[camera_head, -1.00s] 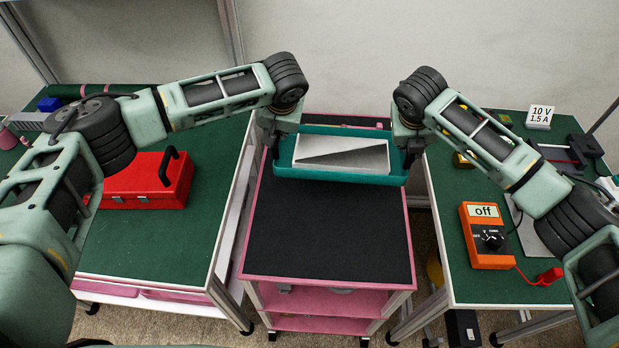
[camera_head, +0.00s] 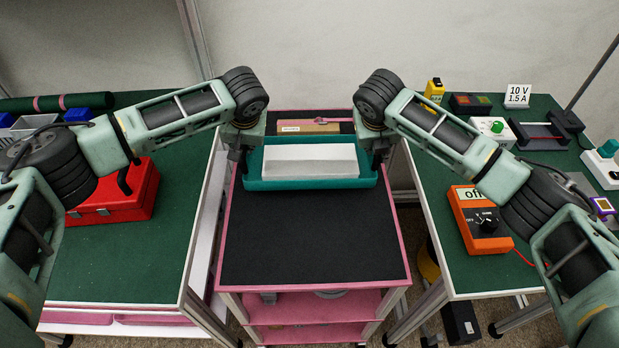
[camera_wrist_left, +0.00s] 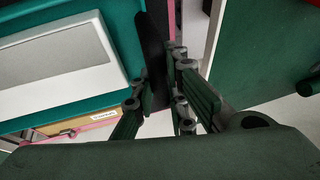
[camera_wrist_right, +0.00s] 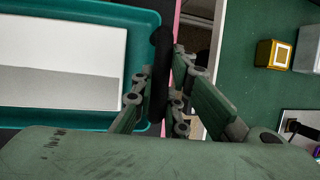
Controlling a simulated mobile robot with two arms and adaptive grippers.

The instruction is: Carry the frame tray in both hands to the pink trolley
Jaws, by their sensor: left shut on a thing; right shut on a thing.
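The frame tray is a teal tray (camera_head: 310,184) with a white block-like piece (camera_head: 310,160) inside. It is over the far part of the pink trolley (camera_head: 312,230), which has a black top; I cannot tell whether the tray touches it. My left gripper (camera_head: 240,160) is shut on the tray's left end, and its fingers show beside the teal wall in the left wrist view (camera_wrist_left: 160,95). My right gripper (camera_head: 377,155) is shut on the tray's right end, around a dark handle (camera_wrist_right: 160,75) in the right wrist view.
A green table with a red toolbox (camera_head: 125,197) stands left of the trolley. A green table with an orange meter (camera_head: 480,218) stands right. A brown item with a label (camera_head: 308,127) lies on the trolley behind the tray. The trolley's near top is clear.

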